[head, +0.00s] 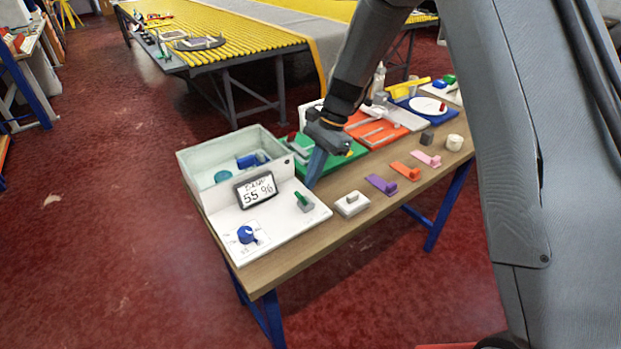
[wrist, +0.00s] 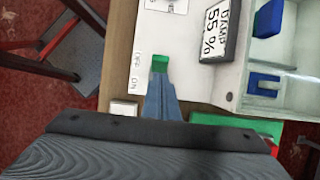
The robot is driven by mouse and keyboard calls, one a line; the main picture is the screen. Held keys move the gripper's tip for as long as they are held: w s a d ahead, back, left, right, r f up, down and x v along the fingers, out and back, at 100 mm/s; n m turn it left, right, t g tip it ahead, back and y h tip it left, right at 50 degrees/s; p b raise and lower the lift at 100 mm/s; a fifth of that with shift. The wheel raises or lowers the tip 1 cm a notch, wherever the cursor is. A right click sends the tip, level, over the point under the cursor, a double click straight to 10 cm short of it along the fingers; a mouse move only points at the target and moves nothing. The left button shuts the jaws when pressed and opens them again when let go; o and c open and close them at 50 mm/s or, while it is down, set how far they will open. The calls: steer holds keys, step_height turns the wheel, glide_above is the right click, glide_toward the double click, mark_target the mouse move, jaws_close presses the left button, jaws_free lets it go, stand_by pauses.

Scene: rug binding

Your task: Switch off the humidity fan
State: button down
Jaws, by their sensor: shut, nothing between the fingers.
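A white control panel (head: 275,232) sits at the near left end of the wooden table. On it a small green lever (head: 300,196) stands on a grey base; in the head view it leans up and left. In the wrist view the lever (wrist: 160,63) shows just beyond my fingertips, beside small lettering that seems to read OFF and ON. Which mark the lever points to I cannot tell. My gripper (head: 310,184) is shut and empty, pointing down close behind the lever. Whether it touches the lever is unclear. The lever's base is largely hidden by my fingers in the wrist view.
A display (head: 255,188) reads DAMP 55 %. A blue knob (head: 247,235) sits at the panel's front. An open pale bin (head: 200,172) stands behind. A white block with a grey button (head: 351,204) and coloured clips (head: 381,184) lie to the right.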

steer(key=shift+r, duration=0.35)
step_height(320, 180, up, 12)
steer(key=w+d+b, duration=0.1)
steer(key=b, duration=0.1)
steer(key=shift+f, duration=0.25)
stand_by(0.3)
steer(key=shift+d, duration=0.2)
steer(key=s+d+f+n+t+h+b, duration=0.1)
steer(key=s+d+f+n, duration=0.3)
steer(key=s+d, duration=0.5)
steer(key=s+d+f+n+t+h+b, duration=0.1)
steer(key=s+d+f+n+t+h, duration=0.1)
steer(key=s+d+n, duration=0.4)
steer(key=s+d+f+t, duration=0.1)
steer(key=s+d+f, duration=0.1)
steer(key=s+d, duration=0.1)
steer(key=shift+s+d+n+h, duration=0.3)
steer(key=shift+s, duration=0.4)
steer(key=c, duration=2.5)
jaws_free()
steer(key=shift+f, duration=0.1)
